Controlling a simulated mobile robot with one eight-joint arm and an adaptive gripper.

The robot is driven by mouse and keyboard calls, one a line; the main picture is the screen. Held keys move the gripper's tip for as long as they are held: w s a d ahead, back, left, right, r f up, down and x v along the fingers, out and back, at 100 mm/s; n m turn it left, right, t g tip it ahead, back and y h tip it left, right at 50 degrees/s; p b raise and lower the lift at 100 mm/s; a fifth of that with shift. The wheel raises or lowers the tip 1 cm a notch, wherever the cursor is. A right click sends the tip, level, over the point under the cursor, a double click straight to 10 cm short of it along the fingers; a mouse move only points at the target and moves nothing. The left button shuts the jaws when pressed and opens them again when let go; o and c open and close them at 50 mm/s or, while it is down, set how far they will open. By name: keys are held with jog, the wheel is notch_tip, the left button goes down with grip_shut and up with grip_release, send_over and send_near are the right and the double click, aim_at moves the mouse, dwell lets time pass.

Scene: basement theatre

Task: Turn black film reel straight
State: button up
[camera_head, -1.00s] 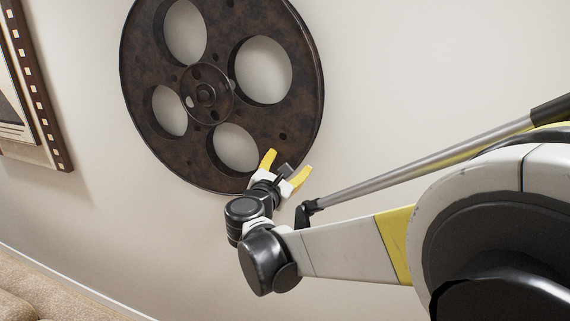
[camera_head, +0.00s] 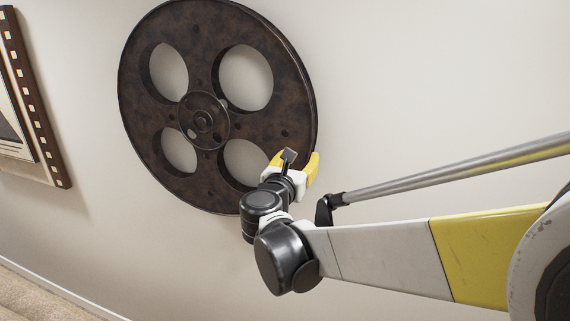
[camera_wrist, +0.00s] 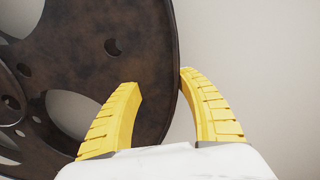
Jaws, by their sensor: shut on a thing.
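The black film reel (camera_head: 210,160) is a large dark-brown, mottled disc with round cut-out holes and a raised hub. It is on the pale wall. Its holes now sit roughly two above and two below the hub. My gripper (camera_head: 298,157) is shut on the reel's lower-right rim. In the wrist view, the reel (camera_wrist: 95,60) fills the left side. My gripper's yellow fingers (camera_wrist: 160,80) straddle its edge, the left finger over the face and the right finger just outside the rim. The exact contact at the back of the rim is hidden.
A framed film-strip picture (camera_head: 35,110) hangs on the wall to the left. A beige textured surface (camera_head: 35,295) shows at the lower left. The wall (camera_head: 430,80) to the right of the reel is bare.

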jog(key=shift+s+d+r+n, duration=0.15)
jog(key=shift+r+n, duration=0.15)
jog(key=shift+r, duration=0.2)
jog(key=o, duration=1.4)
jog(key=v, duration=1.2)
jog(key=shift+f, duration=0.1)
